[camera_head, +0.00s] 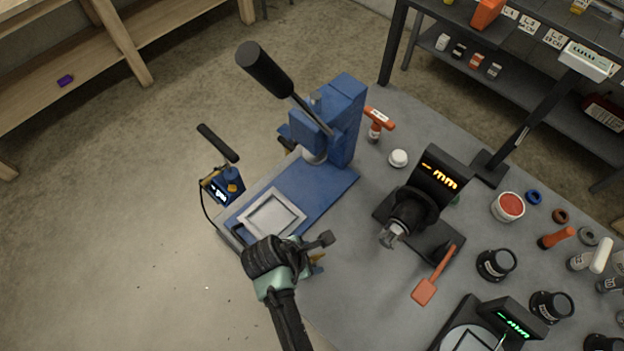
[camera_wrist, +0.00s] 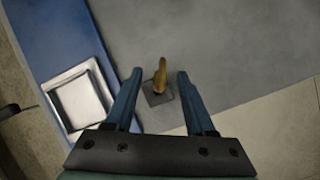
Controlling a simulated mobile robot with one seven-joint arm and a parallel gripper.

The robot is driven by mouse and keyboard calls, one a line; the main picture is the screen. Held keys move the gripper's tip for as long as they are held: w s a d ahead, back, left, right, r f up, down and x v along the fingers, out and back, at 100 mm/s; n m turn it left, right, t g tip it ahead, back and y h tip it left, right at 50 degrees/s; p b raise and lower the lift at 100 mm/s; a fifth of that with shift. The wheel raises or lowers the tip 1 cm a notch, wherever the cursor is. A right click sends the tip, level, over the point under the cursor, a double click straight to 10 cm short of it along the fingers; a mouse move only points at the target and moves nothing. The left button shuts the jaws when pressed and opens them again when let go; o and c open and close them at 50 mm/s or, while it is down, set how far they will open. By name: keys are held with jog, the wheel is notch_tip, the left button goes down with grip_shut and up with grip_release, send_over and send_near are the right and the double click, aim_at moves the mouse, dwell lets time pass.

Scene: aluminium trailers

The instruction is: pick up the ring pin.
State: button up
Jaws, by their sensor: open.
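The ring pin (camera_wrist: 160,80) looks like a brass-coloured upright piece on a small dark square base, standing on the grey bench top. In the wrist view it shows between the two fingers of my gripper (camera_wrist: 160,74), which are open and apart from it on both sides. I cannot tell how far below the fingertips it is. In the head view a bit of brass (camera_head: 318,259) shows beside my wrist; most of the pin is hidden there by my arm.
A blue lever press (camera_head: 335,125) with a silver square tray (camera_head: 271,215) stands close to the left of my gripper. The bench edge is near. A black gauge stand (camera_head: 425,205) and an orange scoop (camera_head: 425,290) lie to the right.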

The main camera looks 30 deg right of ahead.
jog(key=shift+c, duration=0.2)
grip_shut()
jog(key=shift+r, duration=0.15)
